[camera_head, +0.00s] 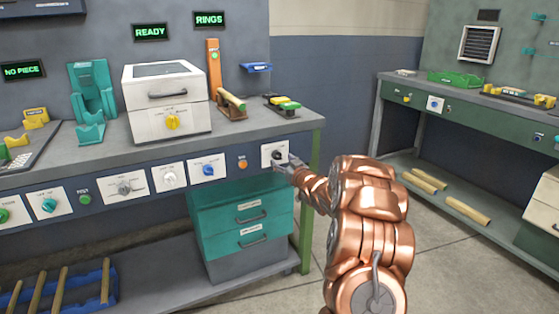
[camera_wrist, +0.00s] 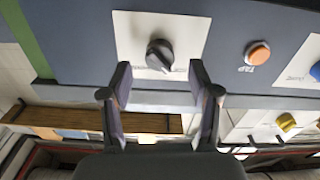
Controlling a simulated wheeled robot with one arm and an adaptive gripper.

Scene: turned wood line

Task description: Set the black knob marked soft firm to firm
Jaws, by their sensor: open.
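The black knob (camera_head: 277,154) is on a white plate (camera_head: 267,159) at the right end of the bench front. In the wrist view the knob (camera_wrist: 160,55) stands out from its white plate (camera_wrist: 190,25), its ridge slanting toward the lower right. Small lettering by the knob is too blurred to read, so I cannot tell which mark it points to. My gripper (camera_wrist: 160,75) is open, with one finger on each side below the knob in that view, empty and seemingly apart from it. In the head view my gripper (camera_head: 288,163) is just right of the knob.
An orange button (camera_wrist: 257,54) is beside the plate; it also shows in the head view (camera_head: 243,164). A blue knob (camera_head: 208,169) is further left. Teal drawers (camera_head: 245,225) are below, and the bench's green leg (camera_head: 306,200) is near my arm. Open floor lies to the right.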

